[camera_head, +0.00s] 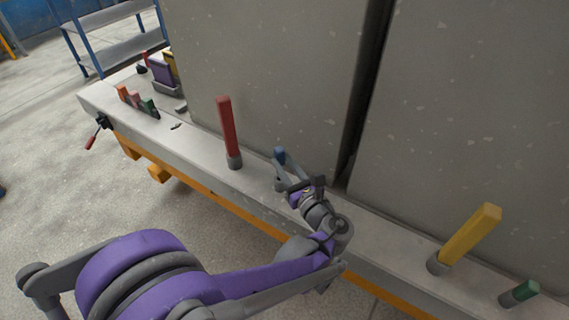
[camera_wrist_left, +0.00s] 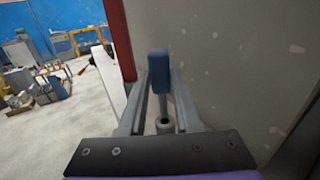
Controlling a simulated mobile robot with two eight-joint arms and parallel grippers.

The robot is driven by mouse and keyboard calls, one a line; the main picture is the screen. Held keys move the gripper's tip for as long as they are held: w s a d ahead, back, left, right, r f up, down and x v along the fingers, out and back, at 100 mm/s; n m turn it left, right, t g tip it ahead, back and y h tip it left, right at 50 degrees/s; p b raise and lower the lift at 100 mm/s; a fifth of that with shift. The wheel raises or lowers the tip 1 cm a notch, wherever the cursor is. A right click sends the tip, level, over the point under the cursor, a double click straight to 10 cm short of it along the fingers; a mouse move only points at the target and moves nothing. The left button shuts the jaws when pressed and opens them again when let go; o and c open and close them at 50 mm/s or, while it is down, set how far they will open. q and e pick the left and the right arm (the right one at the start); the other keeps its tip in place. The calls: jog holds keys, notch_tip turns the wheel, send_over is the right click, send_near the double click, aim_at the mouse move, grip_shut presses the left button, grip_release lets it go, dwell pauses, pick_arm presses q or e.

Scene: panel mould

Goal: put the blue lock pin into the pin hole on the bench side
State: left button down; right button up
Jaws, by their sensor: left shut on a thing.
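The blue lock pin (camera_head: 279,154) has a blue handle above my left gripper (camera_head: 283,172), which is shut on it. In the left wrist view the blue handle (camera_wrist_left: 158,72) stands up between the fingers of my left gripper (camera_wrist_left: 159,98), with a grey shank below it. A round grey collar with a dark opening (camera_wrist_left: 165,127) shows below the shank, close to it. I cannot tell whether the shank's end is in that opening. In the head view the gripper hides the pin's lower part and this spot on the bench (camera_head: 200,149). My right gripper is not in view.
A red bar (camera_head: 228,127) stands in a grey socket left of my gripper. A yellow bar (camera_head: 470,238) and a green one (camera_head: 525,289) stand in sockets to the right. Tall grey panels (camera_head: 270,70) rise close behind. Small coloured tools (camera_head: 135,100) sit at the bench's far end.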

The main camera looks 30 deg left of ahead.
pick_arm(q)
jog(key=shift+f+b, duration=2.2)
jog(key=shift+f, duration=0.6)
jog(key=c, duration=0.5)
grip_release()
jog(key=shift+d, duration=0.1)
jog(key=v, duration=1)
jog(key=shift+s+d, duration=0.2)
jog(key=shift+s, duration=0.1)
